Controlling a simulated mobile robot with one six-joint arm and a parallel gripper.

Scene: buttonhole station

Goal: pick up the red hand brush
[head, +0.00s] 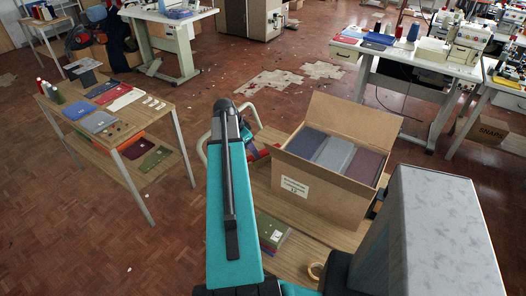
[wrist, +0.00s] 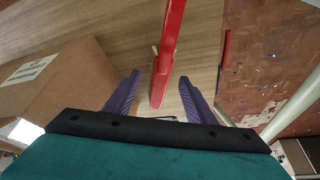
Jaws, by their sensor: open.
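The red hand brush (wrist: 168,45) lies on a wood-grain surface in the wrist view, its long red body running from the top edge down between my fingers. My gripper (wrist: 159,76) is open, with one purple finger on each side of the red part. There is a visible gap on both sides, so neither finger touches it. Whether the fingers are level with it or above it I cannot tell. In the head view my arm hides most of this spot.
A cardboard box (head: 308,191) with folded cloth stands on the wooden cart top (head: 322,248), close to the left in the wrist view. Folded cloths (head: 271,230) and a tape roll (head: 315,271) lie in front. A cart rail (head: 202,150) runs at the far edge.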

